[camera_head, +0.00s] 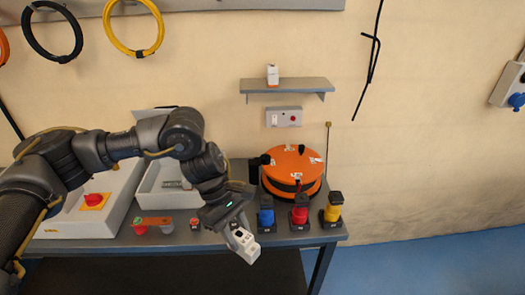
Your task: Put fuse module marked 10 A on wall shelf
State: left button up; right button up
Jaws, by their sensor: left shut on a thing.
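My left gripper (233,227) is shut on a white fuse module (247,246), held tilted just in front of the workbench's front edge. The marking on this module is too small to read. The wall shelf (285,85) is a grey board on the wall, up and to the right of my left gripper. A small white module with an orange mark (272,75) stands upright on the shelf, left of its middle. My right gripper is not in view.
An orange round machine (292,170) stands on the workbench (285,236). Blue (266,212), red (299,210) and yellow (333,208) pieces stand along its front right. The shelf's right half is bare.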

aim_at(300, 83)
jog(key=z, duration=2.85)
jog(key=k, duration=0.8)
jog(key=u, duration=1.35)
